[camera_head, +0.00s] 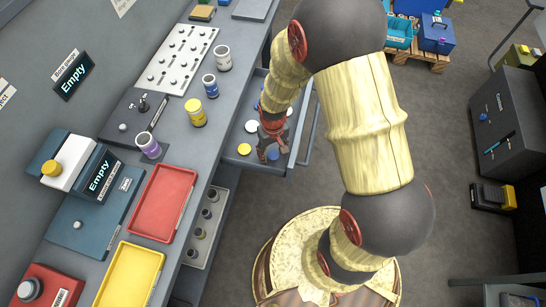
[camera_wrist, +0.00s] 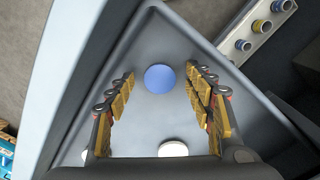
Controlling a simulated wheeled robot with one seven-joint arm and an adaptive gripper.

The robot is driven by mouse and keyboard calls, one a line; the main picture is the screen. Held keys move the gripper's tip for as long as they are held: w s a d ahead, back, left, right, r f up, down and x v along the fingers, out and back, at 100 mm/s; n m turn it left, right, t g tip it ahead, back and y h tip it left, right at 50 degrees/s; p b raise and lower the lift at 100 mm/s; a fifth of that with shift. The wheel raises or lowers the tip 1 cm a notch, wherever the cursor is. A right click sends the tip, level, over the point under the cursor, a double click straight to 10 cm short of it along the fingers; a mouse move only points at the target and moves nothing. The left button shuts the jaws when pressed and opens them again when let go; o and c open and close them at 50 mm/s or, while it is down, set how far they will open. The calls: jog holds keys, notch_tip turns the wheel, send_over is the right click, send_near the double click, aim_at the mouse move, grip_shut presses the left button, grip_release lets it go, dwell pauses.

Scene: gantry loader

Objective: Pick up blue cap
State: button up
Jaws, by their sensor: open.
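The blue cap (camera_wrist: 160,78) is a flat round disc lying on the grey floor of an open drawer. It shows in the wrist view between and beyond my fingertips, and touches neither finger. In the head view the blue cap (camera_head: 273,154) is partly hidden by my gripper (camera_head: 270,147), which points down into the drawer (camera_head: 232,158). In the wrist view my gripper (camera_wrist: 160,88) is open and empty, with one finger on each side of the cap.
A white cap (camera_wrist: 173,149) lies nearer my palm. A yellow cap (camera_head: 244,149) and another white cap (camera_head: 252,126) lie in the drawer. The drawer walls are close around my gripper. The counter beside it holds a yellow jar (camera_head: 196,113) and a red tray (camera_head: 162,203).

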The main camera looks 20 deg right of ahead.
jog(key=c, duration=0.3)
jog(key=c, duration=0.6)
notch_tip(320, 180, up, 10)
jog(key=p, duration=0.4)
dwell(0.5)
notch_tip(320, 180, up, 4)
jog(key=p, duration=0.4)
send_over(273, 155)
jog(key=shift+r, duration=0.2)
dwell(0.5)
